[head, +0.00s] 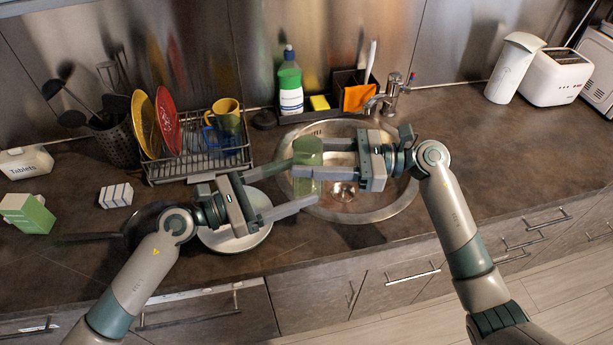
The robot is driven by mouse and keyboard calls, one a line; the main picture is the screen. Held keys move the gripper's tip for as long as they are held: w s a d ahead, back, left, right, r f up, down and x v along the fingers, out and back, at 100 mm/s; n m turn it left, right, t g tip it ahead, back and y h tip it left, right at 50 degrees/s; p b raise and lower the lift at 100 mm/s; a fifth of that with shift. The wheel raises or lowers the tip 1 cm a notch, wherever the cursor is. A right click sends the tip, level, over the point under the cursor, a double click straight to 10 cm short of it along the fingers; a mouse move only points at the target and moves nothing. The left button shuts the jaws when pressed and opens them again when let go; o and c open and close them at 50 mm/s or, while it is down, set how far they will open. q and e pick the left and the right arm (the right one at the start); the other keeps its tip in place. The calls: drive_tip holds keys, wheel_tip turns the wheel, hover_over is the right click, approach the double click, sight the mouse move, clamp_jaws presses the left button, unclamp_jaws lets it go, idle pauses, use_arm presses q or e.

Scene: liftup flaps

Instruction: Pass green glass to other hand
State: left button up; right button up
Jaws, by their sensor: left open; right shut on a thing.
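The green glass (307,165) is see-through and roughly upright, held over the left part of the sink. My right gripper (318,171) comes from the right and is shut on the glass. My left gripper (297,184) comes from the left and is open. Its two long fingers reach toward the glass, with the tips at or very near its left side. I cannot tell whether they touch the glass.
The round sink (385,212) lies below the grippers, with a tap (391,92) behind. A white plate (236,240) and a dark pan (143,222) lie under my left arm. A dish rack (196,166) with plates and mugs stands behind. The counter's right side is mostly clear.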

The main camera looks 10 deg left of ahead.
sight(295, 182)
use_arm(q)
drive_tip(key=shift+x, duration=1.8)
drive_tip(key=c, duration=1.3)
drive_tip(key=shift+r, duration=0.1)
drive_tip(key=shift+c, duration=0.2)
use_arm(e)
drive_tip(key=o, duration=1.3)
drive_tip(key=shift+o, duration=0.2)
drive_tip(key=shift+d, duration=0.1)
drive_tip(key=w+d, duration=0.1)
drive_tip(key=d, duration=1)
drive_tip(key=shift+d, duration=0.4)
